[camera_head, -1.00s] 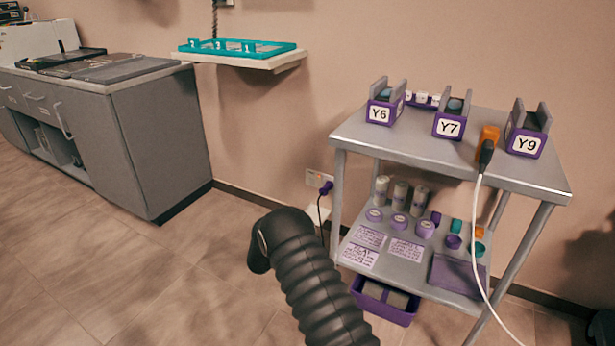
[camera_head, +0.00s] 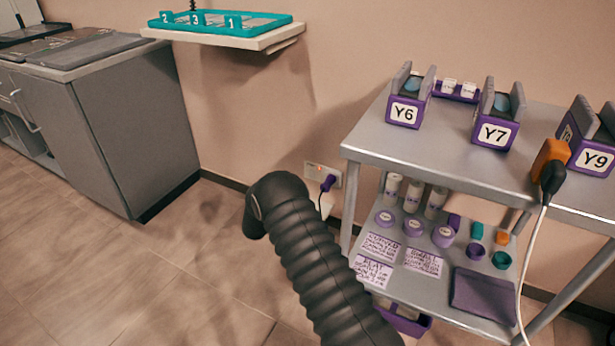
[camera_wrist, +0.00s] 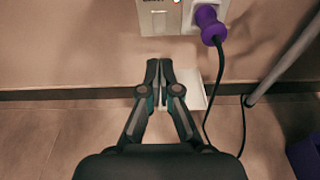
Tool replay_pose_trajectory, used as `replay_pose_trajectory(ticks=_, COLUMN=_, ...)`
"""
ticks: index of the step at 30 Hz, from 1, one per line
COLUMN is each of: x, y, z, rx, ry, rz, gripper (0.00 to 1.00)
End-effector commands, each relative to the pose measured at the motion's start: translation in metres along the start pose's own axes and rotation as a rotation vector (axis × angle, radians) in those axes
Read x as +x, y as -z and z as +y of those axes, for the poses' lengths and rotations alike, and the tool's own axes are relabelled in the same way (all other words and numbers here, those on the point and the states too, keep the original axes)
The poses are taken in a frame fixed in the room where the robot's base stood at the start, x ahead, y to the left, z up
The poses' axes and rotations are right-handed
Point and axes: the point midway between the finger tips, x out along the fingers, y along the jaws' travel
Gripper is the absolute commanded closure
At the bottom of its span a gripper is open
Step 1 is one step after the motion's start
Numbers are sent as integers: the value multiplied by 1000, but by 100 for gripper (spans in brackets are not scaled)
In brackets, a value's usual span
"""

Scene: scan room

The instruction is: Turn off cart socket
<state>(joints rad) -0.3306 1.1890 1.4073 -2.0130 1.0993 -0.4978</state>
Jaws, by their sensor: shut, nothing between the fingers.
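The wall socket (camera_head: 323,174) is a pale plate low on the wall, left of the cart, with a small red light on it. A purple plug (camera_head: 328,183) with a dark cable sits in its right part. In the wrist view the socket plate (camera_wrist: 158,22) is at the top, with the purple plug (camera_wrist: 209,22) at its right. My gripper (camera_wrist: 159,64) is shut and empty, a little below the plate in that picture. I cannot tell its distance from the wall. In the head view my arm hides the gripper.
The metal cart (camera_head: 400,158) stands right of the socket, holding boxes Y6, Y7 and Y9 and an orange plug (camera_head: 549,158). A cart leg (camera_wrist: 287,66) is right of my gripper. A wall shelf (camera_head: 270,38) bears a teal tray. A grey cabinet (camera_head: 110,130) is left.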

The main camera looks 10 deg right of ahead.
Motion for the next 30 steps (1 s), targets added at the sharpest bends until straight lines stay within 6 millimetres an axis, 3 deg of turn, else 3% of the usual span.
replay_pose_trajectory(ticks=5, x=15, y=1, z=0, rx=1, ry=1, rz=0, gripper=100)
replay_pose_trajectory(ticks=21, x=109, y=-3, z=1, rx=3, ry=-1, rz=-2, gripper=100)
replay_pose_trajectory(ticks=30, x=133, y=-11, z=2, rx=0, ry=-3, rz=0, gripper=100)
